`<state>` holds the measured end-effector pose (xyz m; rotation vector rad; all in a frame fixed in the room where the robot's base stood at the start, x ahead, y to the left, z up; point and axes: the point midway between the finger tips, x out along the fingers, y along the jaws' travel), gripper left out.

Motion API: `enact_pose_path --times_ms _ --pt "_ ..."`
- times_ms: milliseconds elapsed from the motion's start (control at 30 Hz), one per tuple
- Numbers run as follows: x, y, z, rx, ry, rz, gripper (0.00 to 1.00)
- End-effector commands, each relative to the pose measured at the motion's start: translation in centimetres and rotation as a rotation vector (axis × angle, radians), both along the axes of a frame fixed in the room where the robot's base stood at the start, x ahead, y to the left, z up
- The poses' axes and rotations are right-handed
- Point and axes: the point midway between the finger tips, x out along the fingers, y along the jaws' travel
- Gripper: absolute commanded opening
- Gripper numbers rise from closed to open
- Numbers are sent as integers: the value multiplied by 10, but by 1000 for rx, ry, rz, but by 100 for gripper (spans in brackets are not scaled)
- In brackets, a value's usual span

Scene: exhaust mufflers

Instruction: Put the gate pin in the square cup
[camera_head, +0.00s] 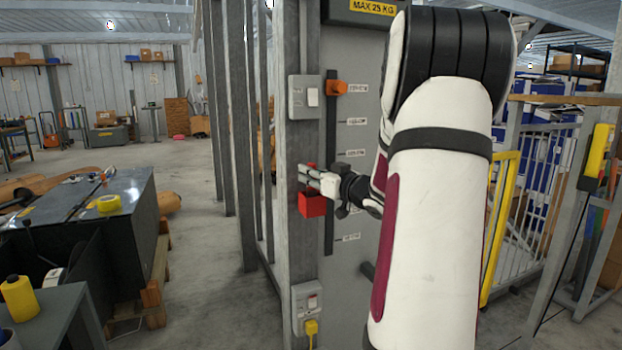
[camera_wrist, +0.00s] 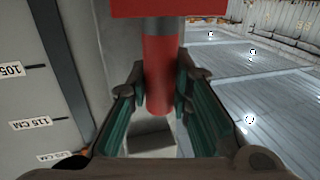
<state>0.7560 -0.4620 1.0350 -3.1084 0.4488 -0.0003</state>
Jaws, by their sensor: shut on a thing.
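The gate pin is a red cylinder, seen in the wrist view (camera_wrist: 158,75), with a darker grey band near one end. My gripper (camera_wrist: 162,78) is shut on it, one finger on each side. In the head view my gripper (camera_head: 312,178) is at the grey post, and a little red of the pin shows above the fingers. A red square block, which looks like the square cup (camera_head: 312,205), is on the post just below the fingers. It also shows at the top edge in the wrist view (camera_wrist: 165,7), in line with the pin's banded end. Whether that end is inside it is hidden.
A dark vertical rail (camera_head: 331,135) with height labels and an orange block (camera_head: 337,88) is right of the post. A switch box (camera_head: 305,97) is above and a socket with a yellow plug (camera_head: 311,328) below. A dark workbench (camera_head: 125,190) stands at left.

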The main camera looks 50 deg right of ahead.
Motion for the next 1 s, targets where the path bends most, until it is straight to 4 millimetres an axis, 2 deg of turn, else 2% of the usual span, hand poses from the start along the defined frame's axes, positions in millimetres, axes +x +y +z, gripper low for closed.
enact_pose_path --times_ms 267,300,400,767,867,1000 --pt "-1 0 -1 -1 0 -1 0" --pt "-1 0 -2 0 1 -1 22" --pt "-1 0 -2 0 1 -1 40" --pt "-1 0 3 -1 -1 -1 40" --pt "-12 2 2 1 2 -4 40" --pt "-37 9 3 1 2 -5 40"
